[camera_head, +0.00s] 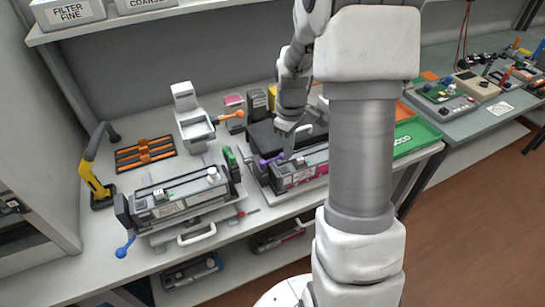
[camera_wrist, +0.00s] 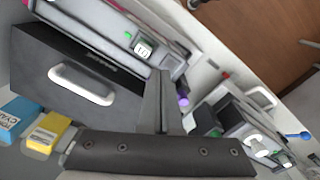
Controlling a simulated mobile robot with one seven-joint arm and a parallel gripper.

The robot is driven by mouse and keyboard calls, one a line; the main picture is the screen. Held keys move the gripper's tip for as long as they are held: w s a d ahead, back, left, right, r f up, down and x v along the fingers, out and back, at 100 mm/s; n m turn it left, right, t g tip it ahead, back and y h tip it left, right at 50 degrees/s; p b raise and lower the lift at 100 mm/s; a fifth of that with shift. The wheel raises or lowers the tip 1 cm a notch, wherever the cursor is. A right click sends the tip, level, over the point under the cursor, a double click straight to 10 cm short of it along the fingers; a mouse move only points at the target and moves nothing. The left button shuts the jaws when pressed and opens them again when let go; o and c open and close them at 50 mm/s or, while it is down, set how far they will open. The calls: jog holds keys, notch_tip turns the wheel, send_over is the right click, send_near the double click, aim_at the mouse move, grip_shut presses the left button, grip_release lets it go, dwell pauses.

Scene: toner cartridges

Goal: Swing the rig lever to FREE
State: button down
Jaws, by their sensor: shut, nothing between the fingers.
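A rig (camera_head: 296,176) with a magenta-marked cartridge stands at mid-bench, with a purple-tipped lever (camera_head: 270,161) at its left end. In the wrist view the purple tip (camera_wrist: 183,102) shows just right of my fingers. My gripper (camera_head: 288,150) is shut and empty, pointing down close to this lever; I cannot tell whether it touches. My gripper (camera_wrist: 162,105) also fills the lower middle of the wrist view. A second rig (camera_head: 180,205) at left has a blue-tipped lever (camera_head: 125,247) hanging at its left front. No FREE marking is readable.
A white stand (camera_head: 192,118) with an orange-tipped lever (camera_head: 232,116) is behind the left rig. A black box (camera_wrist: 110,110) with a white handle lies beside my fingers. A yellow clamp arm (camera_head: 95,180) and an orange rack (camera_head: 146,154) are left. A green tray (camera_head: 415,137) is right.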

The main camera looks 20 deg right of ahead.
jog(key=shift+f, duration=0.1)
dwell(0.5)
jog(key=shift+f+b, duration=0.65)
jog(key=shift+f, duration=0.1)
jog(key=shift+w, duration=0.1)
jog(key=shift+w+d, duration=0.1)
jog(key=shift+w, duration=0.9)
